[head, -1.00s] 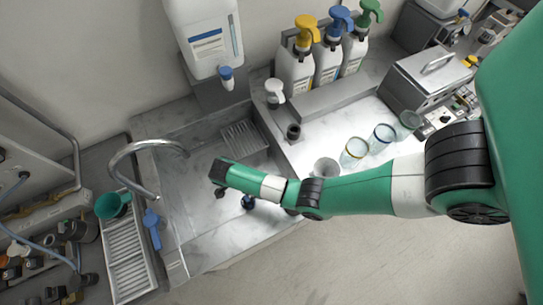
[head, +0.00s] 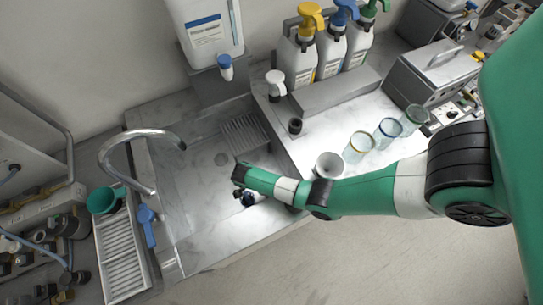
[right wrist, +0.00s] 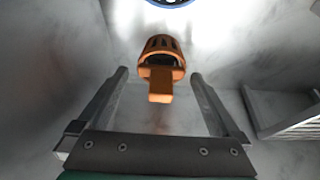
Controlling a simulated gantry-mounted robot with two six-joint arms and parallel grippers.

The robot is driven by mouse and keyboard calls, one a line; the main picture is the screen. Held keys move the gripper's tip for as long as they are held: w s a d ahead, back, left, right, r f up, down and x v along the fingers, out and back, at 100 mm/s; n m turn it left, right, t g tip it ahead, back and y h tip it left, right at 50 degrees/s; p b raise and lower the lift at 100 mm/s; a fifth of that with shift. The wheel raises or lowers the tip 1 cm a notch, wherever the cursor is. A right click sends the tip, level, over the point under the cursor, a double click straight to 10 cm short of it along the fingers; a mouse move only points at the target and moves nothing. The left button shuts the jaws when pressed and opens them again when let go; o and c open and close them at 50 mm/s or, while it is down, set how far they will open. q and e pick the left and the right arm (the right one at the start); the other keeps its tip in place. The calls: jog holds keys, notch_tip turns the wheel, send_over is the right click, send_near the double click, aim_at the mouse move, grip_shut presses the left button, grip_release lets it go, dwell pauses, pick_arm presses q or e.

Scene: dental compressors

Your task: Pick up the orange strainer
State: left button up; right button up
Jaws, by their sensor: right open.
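The orange strainer (right wrist: 161,62) lies in the sink in the right wrist view, with slots in its rounded body and a short tab facing my gripper. In the head view it is hidden, apparently by my right arm. My right gripper (right wrist: 158,78) is open and empty. Its two fingers stand left and right of the strainer's tab, apart from it. In the head view my right gripper (head: 241,178) points down over the sink (head: 190,215). My left gripper is in neither view.
A curved faucet (head: 140,137) stands left of the sink. A white cup (head: 328,166) and several glasses stand on the counter to the right. A drain grate (right wrist: 290,118) lies right of my gripper.

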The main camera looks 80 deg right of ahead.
jog(key=shift+c, duration=0.4)
jog(key=c, duration=1.3)
jog(key=shift+o, duration=0.2)
notch_tip(320, 180, up, 9)
jog(key=p, duration=0.6)
jog(key=shift+r, duration=0.45)
